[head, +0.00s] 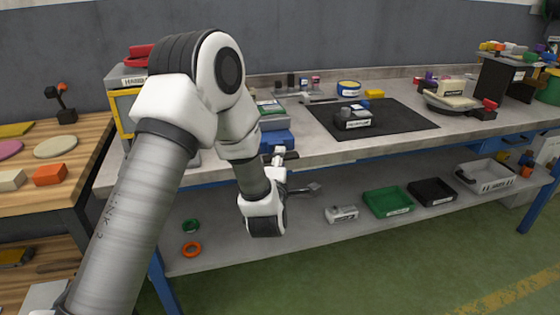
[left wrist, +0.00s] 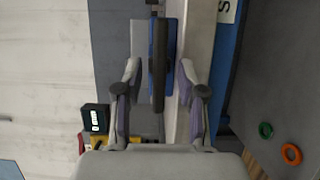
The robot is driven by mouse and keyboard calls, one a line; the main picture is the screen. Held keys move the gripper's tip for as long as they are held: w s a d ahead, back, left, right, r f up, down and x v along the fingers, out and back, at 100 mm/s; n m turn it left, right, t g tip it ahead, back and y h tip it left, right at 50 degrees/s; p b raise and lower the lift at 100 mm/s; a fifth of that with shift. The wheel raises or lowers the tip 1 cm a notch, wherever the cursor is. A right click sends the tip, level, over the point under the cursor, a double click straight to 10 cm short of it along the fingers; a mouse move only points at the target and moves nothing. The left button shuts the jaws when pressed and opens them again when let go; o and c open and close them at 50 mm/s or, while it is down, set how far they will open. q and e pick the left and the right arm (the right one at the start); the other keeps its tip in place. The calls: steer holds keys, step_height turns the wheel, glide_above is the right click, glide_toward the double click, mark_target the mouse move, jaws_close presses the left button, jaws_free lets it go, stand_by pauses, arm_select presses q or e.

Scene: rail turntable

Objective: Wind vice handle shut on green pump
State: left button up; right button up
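A blue vice (head: 276,138) stands at the left end of the workbench, at its front edge. In the left wrist view a blue part with a long dark bar (left wrist: 159,70), apparently its handle, lies between my fingers. My left gripper (head: 296,170) is in front of the bench edge, below the vice; its fingers also show in the left wrist view (left wrist: 158,78). They are apart, one on each side of the bar, with gaps showing. Greyish-green items (head: 268,107) lie behind the vice; I cannot tell whether one is the green pump. My right gripper is out of view.
A dark mat (head: 405,122) with a labelled block (head: 352,121) lies mid-bench. The lower shelf holds a green bin (head: 388,202), a black bin (head: 432,192) and green and orange rings (head: 191,249). A wooden table (head: 70,150) stands at left.

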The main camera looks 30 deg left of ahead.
arm_select(q)
steer(key=shift+w, duration=0.1)
jaws_close()
